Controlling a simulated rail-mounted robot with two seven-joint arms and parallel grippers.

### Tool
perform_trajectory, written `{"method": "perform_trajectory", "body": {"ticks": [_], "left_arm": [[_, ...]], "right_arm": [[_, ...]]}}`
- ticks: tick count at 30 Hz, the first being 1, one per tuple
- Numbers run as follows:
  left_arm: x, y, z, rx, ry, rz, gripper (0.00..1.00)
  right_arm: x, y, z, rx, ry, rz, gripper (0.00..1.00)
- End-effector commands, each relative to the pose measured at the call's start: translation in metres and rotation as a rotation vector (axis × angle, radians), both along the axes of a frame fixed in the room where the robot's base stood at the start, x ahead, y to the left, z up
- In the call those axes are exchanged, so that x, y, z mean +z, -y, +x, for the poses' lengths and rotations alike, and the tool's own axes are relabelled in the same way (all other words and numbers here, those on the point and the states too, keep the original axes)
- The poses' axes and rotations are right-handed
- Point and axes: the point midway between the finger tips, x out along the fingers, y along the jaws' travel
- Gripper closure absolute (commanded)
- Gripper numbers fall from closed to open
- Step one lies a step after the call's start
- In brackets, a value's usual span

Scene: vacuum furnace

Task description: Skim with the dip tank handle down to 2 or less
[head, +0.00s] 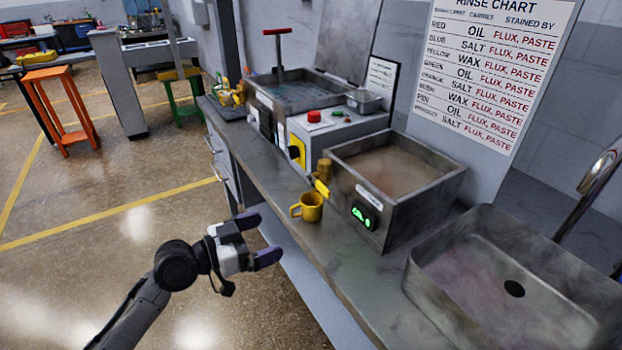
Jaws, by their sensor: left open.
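A tank (262,96) with murky grey-blue liquid stands at the far left end of the bench. A red T-shaped handle (277,32) on a dark upright post rises at its back left edge. A nearer metal tank (420,205) holds brownish liquid and has a lit green display (364,215), too small to read. My left gripper (265,237) is open and empty over the floor in front of the bench, apart from both tanks. My right gripper is not in view.
A yellow mug (308,207) stands near the bench's front edge, close to my left gripper. A control box (340,128) with a red button stands between the tanks. A sink (480,300) is at the right.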

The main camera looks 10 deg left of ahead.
Motion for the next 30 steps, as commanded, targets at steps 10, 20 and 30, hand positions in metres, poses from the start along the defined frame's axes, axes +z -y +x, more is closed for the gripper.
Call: {"method": "perform_trajectory", "body": {"ticks": [10, 20, 30], "left_arm": [[0.058, -0.012, 0.028, 0.015, 0.068, -0.077, 0.00], [0.058, 0.033, 0.064, 0.015, 0.070, -0.077, 0.00], [0.058, 0.073, 0.097, 0.015, 0.069, -0.077, 0.00]], "right_arm": [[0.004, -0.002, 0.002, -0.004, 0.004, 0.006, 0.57], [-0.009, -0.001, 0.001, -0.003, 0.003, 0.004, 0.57], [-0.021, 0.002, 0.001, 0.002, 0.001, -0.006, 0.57]]}}
